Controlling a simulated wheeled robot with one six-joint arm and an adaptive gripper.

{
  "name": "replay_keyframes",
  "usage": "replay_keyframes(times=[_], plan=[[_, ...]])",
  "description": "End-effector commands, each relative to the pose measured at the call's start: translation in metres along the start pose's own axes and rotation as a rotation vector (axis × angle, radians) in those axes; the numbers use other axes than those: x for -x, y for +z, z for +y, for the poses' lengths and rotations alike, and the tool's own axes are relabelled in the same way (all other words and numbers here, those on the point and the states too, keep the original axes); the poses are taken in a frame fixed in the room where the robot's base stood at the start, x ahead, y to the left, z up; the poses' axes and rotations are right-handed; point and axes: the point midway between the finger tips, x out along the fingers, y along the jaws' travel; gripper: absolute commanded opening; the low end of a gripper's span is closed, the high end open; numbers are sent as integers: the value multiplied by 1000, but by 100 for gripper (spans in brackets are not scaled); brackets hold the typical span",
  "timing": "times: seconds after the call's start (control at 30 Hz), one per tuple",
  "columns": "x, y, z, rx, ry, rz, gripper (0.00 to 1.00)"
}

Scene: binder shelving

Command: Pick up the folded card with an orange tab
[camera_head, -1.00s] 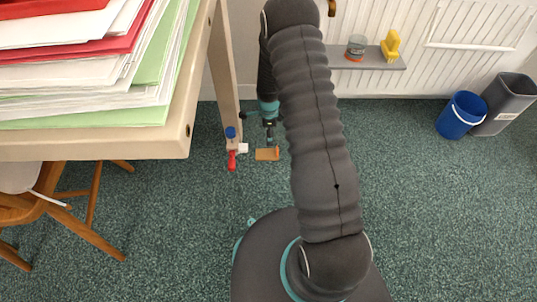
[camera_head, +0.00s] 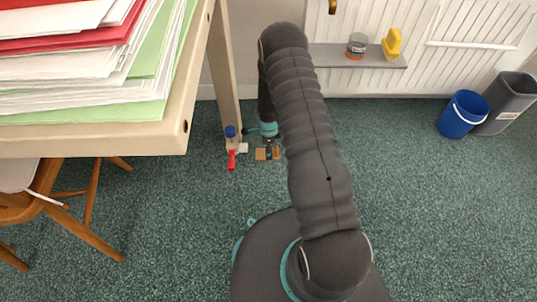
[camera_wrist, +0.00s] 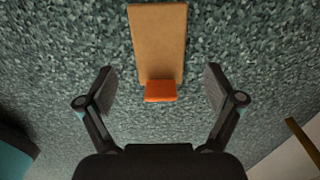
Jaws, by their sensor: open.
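The folded card (camera_wrist: 158,40) is tan and lies on the carpet, with an orange tab (camera_wrist: 160,91) at its near end in the wrist view. In the head view the card (camera_head: 261,155) is small, on the floor beside the desk leg. My gripper (camera_wrist: 160,80) is open and empty, with one finger on each side of the tab end and a gap on both sides. In the head view my gripper (camera_head: 268,151) is over the card and hides its middle and tab. I cannot tell its exact height above the card.
A red, white and blue item (camera_head: 231,150) stands on the floor just left of the card, near the desk leg (camera_head: 224,90). The desk (camera_head: 150,142) bears stacked binders and papers. A wooden chair (camera_head: 95,200) is at left. A blue bucket (camera_head: 462,114) and grey bin (camera_head: 505,105) stand far right.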

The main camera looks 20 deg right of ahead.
Motion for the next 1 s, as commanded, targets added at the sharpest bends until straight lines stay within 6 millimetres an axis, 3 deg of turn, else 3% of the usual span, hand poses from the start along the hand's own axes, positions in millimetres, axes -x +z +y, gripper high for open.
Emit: replay_keyframes(times=[0.2,0.5,0.7,1.0], plan=[[-27,0,1,0,0,0,92],[-30,0,0,0,0,0,92],[-30,0,0,0,0,0,42],[-30,0,1,0,0,0,38]])
